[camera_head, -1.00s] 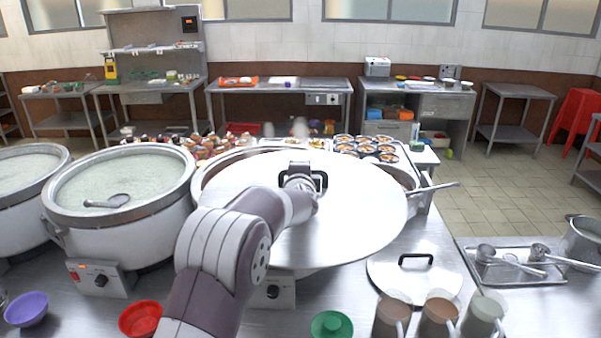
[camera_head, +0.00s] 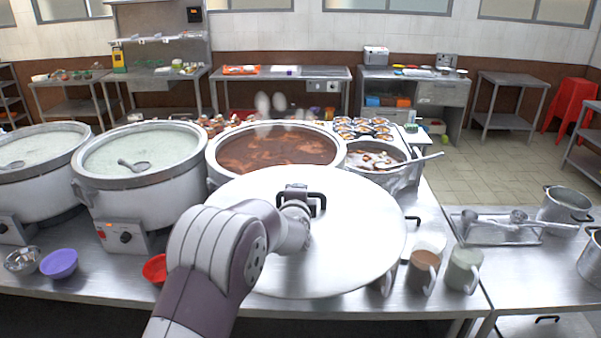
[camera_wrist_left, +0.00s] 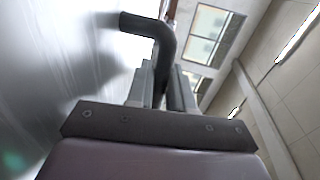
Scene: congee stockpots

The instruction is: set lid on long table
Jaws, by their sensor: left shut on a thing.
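A large round steel lid (camera_head: 345,250) with a black handle (camera_head: 318,203) fills the lower middle of the head view. My left gripper (camera_head: 297,198) is shut on that handle. The wrist view shows the handle (camera_wrist_left: 152,28) between the fingers (camera_wrist_left: 163,88) and the lid's shiny surface (camera_wrist_left: 55,70). The lid hangs in front of an open pot of reddish-brown food (camera_head: 275,150), over the front part of the long steel table (camera_head: 112,277). The lid hides the table below it, so I cannot tell whether they touch. My right gripper is not in view.
Two pots of pale congee (camera_head: 140,152) (camera_head: 38,150) stand left. A smaller pot with a ladle (camera_head: 375,158) stands right. Mugs (camera_head: 422,272) sit close by the lid's right edge. A purple bowl (camera_head: 59,264) and a red bowl (camera_head: 155,269) lie near the front edge.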

